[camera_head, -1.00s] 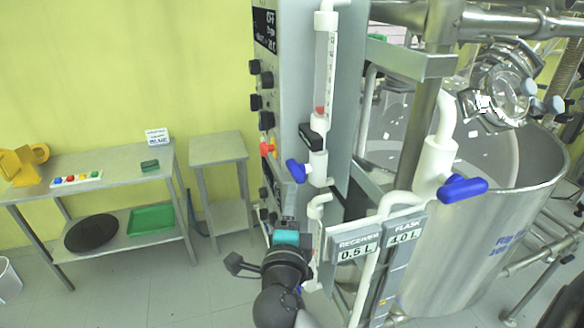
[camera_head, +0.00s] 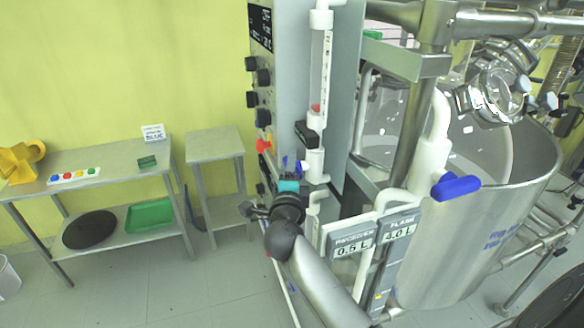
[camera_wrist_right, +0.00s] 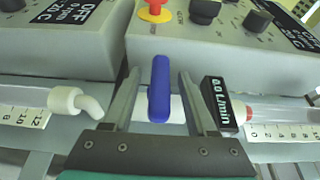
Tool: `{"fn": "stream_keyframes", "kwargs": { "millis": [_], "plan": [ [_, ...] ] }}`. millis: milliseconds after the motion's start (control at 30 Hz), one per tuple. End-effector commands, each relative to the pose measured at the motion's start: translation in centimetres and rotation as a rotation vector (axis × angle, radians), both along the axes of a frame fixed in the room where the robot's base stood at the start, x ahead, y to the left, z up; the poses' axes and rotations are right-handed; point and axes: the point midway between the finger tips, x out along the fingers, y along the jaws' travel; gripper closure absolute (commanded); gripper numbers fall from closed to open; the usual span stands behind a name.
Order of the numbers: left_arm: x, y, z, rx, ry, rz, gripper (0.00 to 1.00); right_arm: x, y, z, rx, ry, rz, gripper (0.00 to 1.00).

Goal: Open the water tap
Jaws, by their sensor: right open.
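The water tap is a blue lever handle (camera_wrist_right: 159,88) on a white valve body, beside a black display reading 0.0 L/min (camera_wrist_right: 217,103). My right gripper (camera_wrist_right: 157,82) is open, with one finger on each side of the blue handle. Gaps show between the handle and both fingers, so it is not gripped. In the head view the right gripper (camera_head: 290,167) is at the handle below the flow tube (camera_head: 319,75) and hides most of it. My left gripper is not in view.
Another blue handle (camera_head: 456,187) sits on the white pipe to the right, near the steel vessel (camera_head: 470,250). Display boxes for receiver (camera_head: 352,244) and flask (camera_head: 400,230) hang below. The control panel (camera_wrist_right: 220,50) with a red knob (camera_wrist_right: 155,10) is close behind the tap.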

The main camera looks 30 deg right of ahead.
Motion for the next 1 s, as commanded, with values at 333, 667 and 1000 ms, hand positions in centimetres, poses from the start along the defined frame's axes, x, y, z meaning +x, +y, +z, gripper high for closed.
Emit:
{"fn": "stream_keyframes", "kwargs": {
  "millis": [333, 667, 1000],
  "plan": [
    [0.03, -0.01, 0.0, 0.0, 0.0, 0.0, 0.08, -0.03, 0.02, -0.01, -0.001, 0.001, 0.0, 0.73],
    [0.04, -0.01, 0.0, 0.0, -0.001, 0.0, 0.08, -0.03, 0.04, -0.02, -0.001, 0.001, 0.0, 1.0],
    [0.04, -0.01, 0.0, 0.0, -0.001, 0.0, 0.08, -0.03, 0.06, 0.0, 0.004, 0.017, 0.001, 1.0]
  ]
}}
